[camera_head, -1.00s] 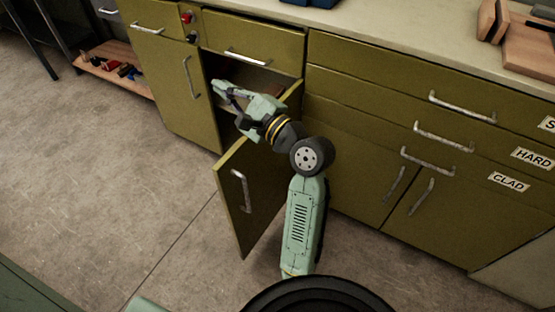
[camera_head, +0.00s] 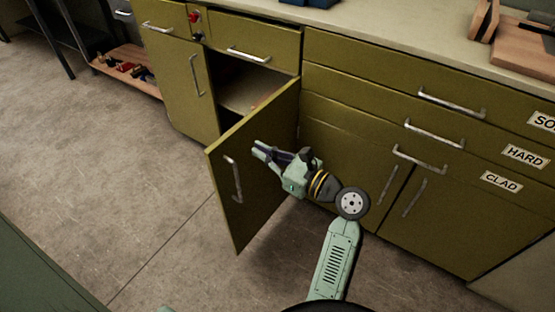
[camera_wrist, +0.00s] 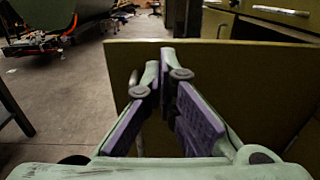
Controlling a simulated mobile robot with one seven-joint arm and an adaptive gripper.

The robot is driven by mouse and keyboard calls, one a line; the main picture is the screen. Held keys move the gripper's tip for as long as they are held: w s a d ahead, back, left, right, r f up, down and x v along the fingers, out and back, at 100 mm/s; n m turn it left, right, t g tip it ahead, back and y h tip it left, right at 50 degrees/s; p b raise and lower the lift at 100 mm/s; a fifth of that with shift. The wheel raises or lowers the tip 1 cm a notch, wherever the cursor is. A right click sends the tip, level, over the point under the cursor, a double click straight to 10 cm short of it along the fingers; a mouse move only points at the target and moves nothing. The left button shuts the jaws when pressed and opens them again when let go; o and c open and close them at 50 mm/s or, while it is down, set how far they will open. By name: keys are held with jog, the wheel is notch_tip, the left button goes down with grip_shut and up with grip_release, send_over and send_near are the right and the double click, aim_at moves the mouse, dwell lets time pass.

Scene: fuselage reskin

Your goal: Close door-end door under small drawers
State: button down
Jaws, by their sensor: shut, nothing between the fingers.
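The olive door (camera_head: 250,185) under the small drawers stands wide open, hinged at its right edge, its free edge pointing out into the room. Its outer face carries a silver vertical handle (camera_head: 233,180). My gripper (camera_head: 257,148) is shut and empty, in front of the outer face, to the right of the handle. In the wrist view the door panel (camera_wrist: 250,75) fills the area beyond my fingers (camera_wrist: 160,70). The handle is partly hidden behind the left finger there. I cannot tell whether the fingertips touch the door.
The open cabinet compartment (camera_head: 245,92) is left of the hinge, under a small drawer (camera_head: 255,45). A closed door (camera_head: 180,85) stands to its left. Wide drawers (camera_head: 400,110) and lower doors line the right, beside my arm. Bare floor (camera_head: 120,180) lies left of the open door.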

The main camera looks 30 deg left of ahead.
aim_at(232, 137)
jog(key=a, duration=0.4)
jog(key=w+a, duration=0.1)
jog(key=a, duration=0.1)
jog(key=shift+a, duration=0.4)
